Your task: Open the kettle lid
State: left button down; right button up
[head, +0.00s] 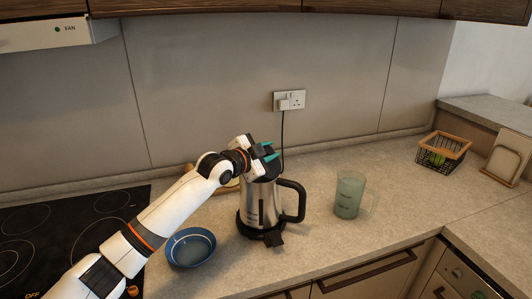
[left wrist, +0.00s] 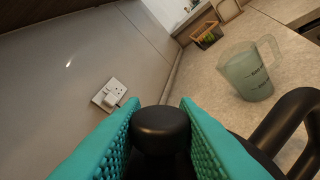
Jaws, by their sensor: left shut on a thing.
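A silver kettle (head: 262,207) with a black handle (head: 292,200) stands upright on the counter. My left gripper (head: 265,152) is at the top of the kettle, with its teal fingers at the lid. In the left wrist view, the left gripper (left wrist: 160,135) has its fingers on both sides of the round black lid knob (left wrist: 160,124) and is shut on it. The lid is mostly hidden by the gripper, and I cannot tell whether it is raised. The kettle handle also shows in the left wrist view (left wrist: 285,120). My right gripper is not in view.
A translucent measuring jug (head: 348,194) stands right of the kettle. A blue bowl (head: 190,247) sits to its left, near the black cooktop (head: 75,225). A wire basket (head: 442,152) is at the far right. A cord runs behind the kettle from the wall socket (head: 290,100).

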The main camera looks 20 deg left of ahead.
pick_arm(q)
jog(key=shift+s+d+r+m+p, duration=0.15)
jog(key=shift+d+r+m+p, duration=0.25)
jog(key=shift+d+m+p, duration=0.25)
jog(key=shift+s+d+m+y+p, duration=0.15)
jog(key=shift+d+m+y+p, duration=0.5)
jog(key=shift+m, duration=0.2)
jog(key=shift+s+d, duration=0.1)
jog(key=shift+d, duration=0.35)
jog(key=c, duration=1.1)
grip_release()
jog(key=b+v, duration=0.2)
jog(key=v, duration=1)
